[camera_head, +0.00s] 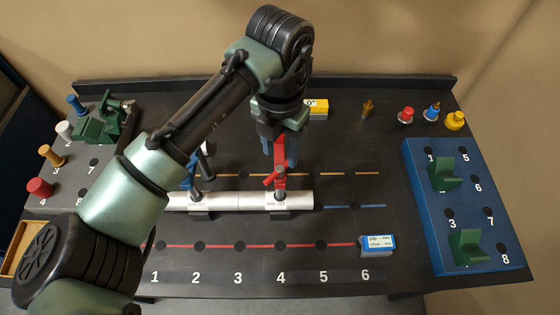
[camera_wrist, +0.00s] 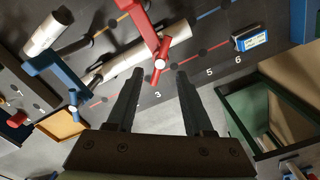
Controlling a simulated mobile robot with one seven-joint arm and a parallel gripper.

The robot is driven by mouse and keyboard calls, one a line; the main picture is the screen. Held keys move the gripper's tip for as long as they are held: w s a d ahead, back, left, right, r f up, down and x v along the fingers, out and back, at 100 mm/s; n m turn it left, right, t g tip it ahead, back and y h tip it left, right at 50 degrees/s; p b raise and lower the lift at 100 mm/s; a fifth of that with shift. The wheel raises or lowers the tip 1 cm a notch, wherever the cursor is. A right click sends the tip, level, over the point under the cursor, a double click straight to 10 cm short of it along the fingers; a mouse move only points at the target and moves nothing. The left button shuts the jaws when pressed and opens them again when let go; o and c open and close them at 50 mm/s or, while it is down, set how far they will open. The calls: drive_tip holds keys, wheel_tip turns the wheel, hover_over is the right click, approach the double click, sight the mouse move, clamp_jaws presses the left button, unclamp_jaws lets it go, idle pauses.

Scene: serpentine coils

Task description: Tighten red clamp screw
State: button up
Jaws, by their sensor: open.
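The red clamp (camera_head: 279,160) stands on the white pipe (camera_head: 240,201) in the head view, near the pipe's right end. Its red clamp screw (camera_head: 270,181) with a crossbar handle faces the front. In the wrist view the red clamp (camera_wrist: 143,27) comes down from the top, and its screw (camera_wrist: 160,60) with a pale round end lies between and just beyond my fingertips. My gripper (camera_head: 279,152) is open and empty. In the wrist view my gripper (camera_wrist: 159,72) has its two dark fingers spread wide on either side of the screw, with no contact visible.
A blue clamp (camera_wrist: 58,74) sits left of the red one. A blue-and-white labelled block (camera_head: 378,245) lies at position 6. A blue rack (camera_head: 460,222) with green holders is at right; coloured knobs stand at the back right and left. The board's front strip is clear.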

sight(280, 168)
wheel_tip(280, 168, up, 8)
drive_tip(key=b, duration=0.1)
drive_tip(key=shift+f, duration=0.25)
